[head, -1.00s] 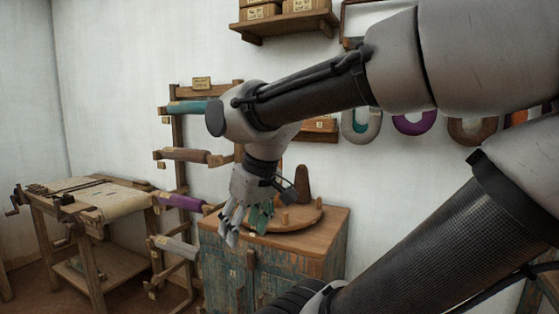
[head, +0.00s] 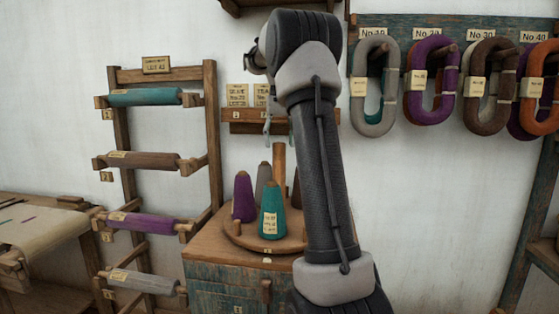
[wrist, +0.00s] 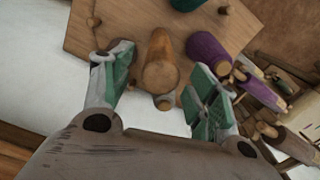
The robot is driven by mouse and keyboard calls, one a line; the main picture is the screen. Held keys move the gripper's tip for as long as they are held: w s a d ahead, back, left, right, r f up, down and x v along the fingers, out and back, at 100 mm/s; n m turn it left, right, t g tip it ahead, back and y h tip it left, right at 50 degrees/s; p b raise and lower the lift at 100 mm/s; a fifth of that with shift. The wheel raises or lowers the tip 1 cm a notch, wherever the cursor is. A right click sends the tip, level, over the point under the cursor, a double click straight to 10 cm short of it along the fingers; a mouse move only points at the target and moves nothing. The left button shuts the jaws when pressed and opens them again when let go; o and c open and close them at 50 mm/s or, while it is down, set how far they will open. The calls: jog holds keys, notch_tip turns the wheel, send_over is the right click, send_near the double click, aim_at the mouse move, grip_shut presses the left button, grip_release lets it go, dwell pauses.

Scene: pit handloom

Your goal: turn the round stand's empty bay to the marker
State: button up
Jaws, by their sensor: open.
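The round stand (head: 240,240) sits on the cabinet, with a wooden centre post (head: 279,165). A teal cone (head: 271,212) stands at its front, a purple cone (head: 243,198) at left and a grey cone (head: 263,180) behind. A brown cone (head: 296,190) is mostly hidden by my arm. A small pale tag (head: 267,251) is at the front edge below the teal cone; I cannot tell if it is the marker. The empty bay is not clear. My gripper (head: 277,134) is open above the post. In the wrist view its fingers (wrist: 158,95) lie either side of the post.
The cabinet (head: 215,275) has a worn blue front. A rack of yarn rolls (head: 120,160) stands at left, close to the stand. A small wall shelf (head: 240,127) is behind my gripper. Yarn hanks (head: 433,85) hang at upper right.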

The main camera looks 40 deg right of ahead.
aim_at(279, 159)
notch_tip(279, 159, down, 7)
jog(key=shift+r, duration=0.15)
jog(key=shift+a, duration=0.1)
jog(key=shift+c, duration=0.2)
grip_shut()
